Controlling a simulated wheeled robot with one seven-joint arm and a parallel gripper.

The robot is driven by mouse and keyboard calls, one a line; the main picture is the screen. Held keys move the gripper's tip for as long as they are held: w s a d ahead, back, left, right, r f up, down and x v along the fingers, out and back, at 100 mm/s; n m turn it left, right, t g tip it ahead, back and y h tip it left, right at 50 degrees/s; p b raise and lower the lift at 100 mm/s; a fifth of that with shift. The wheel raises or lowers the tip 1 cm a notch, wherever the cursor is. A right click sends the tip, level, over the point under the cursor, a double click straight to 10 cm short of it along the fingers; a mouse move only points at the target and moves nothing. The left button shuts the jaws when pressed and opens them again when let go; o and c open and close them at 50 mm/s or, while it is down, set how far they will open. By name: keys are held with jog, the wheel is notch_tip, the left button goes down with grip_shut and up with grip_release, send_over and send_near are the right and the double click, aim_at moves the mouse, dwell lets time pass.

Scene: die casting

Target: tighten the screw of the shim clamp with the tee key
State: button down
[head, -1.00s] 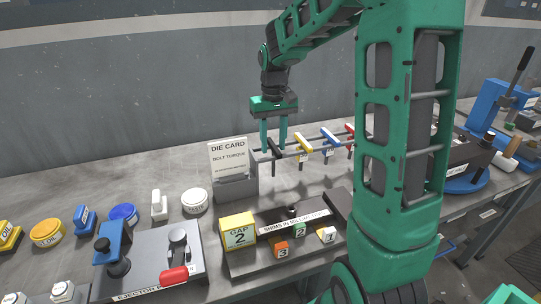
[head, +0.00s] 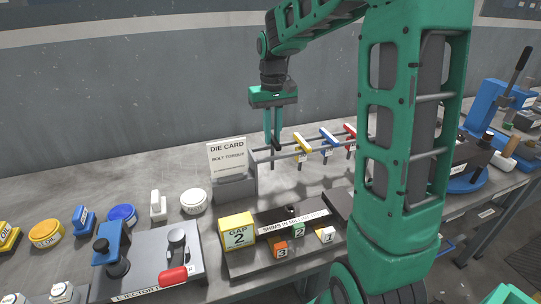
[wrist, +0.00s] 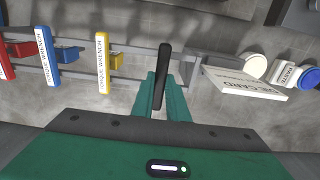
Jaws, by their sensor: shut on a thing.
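My gripper (head: 273,140) is shut on the black bar of the tee key (head: 276,147) at the left end of the tool rack. In the wrist view the black bar (wrist: 162,75) stands between the two green fingertips; its lower shank is hidden. I cannot tell whether it is clear of the rack. The shim clamp (head: 265,217) appears to be the dark fixture in front, with a shim label and a dark round screw (head: 292,210) on top. A yellow GAP 2 block (head: 237,232) sits at its left.
The rack also holds yellow (head: 302,144), blue (head: 330,138) and red (head: 350,131) torque wrenches. A die card (head: 227,158) stands left of the rack. Numbered shim blocks (head: 282,249) lie at the clamp's front. An ejector fixture (head: 150,262) stands left. My arm hides part of the right side.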

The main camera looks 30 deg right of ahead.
notch_tip(320, 180, up, 9)
dwell(1.1)
dwell(0.4)
